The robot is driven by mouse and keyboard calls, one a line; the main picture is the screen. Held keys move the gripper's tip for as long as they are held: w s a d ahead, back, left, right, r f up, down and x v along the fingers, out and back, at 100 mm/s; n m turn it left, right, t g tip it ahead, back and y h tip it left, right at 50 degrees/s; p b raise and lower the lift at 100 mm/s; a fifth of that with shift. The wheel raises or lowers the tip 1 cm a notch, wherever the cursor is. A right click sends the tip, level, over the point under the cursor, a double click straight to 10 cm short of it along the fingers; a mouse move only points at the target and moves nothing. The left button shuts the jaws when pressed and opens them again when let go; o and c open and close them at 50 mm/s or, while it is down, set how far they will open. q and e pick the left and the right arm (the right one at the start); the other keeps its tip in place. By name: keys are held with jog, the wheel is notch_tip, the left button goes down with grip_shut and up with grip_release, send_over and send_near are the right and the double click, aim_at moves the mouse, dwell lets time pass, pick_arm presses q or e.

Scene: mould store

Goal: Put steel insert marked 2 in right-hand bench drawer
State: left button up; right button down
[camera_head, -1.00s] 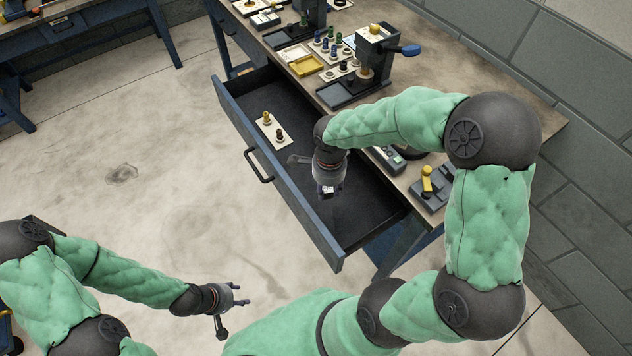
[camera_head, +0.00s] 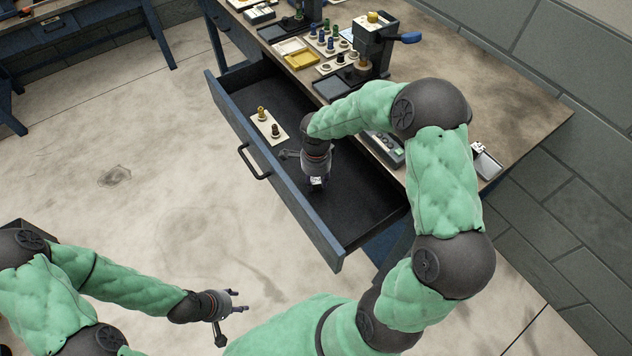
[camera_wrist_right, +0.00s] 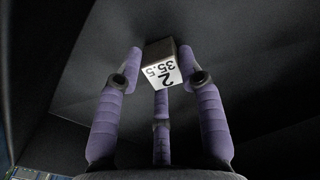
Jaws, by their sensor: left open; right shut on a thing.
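The steel insert marked 2 (camera_wrist_right: 161,66) is a small block with a white face reading "2" and "35.5" in the right wrist view. My right gripper (camera_head: 317,181) is shut on it, with the fingers around it. The insert also shows as a small pale block at the fingertips in the head view. The right-hand bench drawer (camera_head: 217,97) is pulled open, and the right gripper is over its dark inside. In the wrist view the dark drawer floor (camera_wrist_right: 235,75) is behind the insert; the gap cannot be told. My left gripper (camera_head: 238,301) is open and empty, over the floor at lower left.
A pale board with two small pegged parts (camera_head: 267,126) lies in the drawer's far part. The bench top (camera_head: 520,105) carries a press (camera_head: 373,45), a yellow tray (camera_head: 301,60) and several small parts. The drawer's near part (camera_head: 350,222) is clear.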

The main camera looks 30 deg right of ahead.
aim_at(316, 181)
jog(key=shift+f, duration=0.1)
jog(key=c, duration=0.8)
grip_release()
notch_tip(316, 181, up, 12)
jog(key=p, duration=0.4)
jog(key=shift+p, duration=0.4)
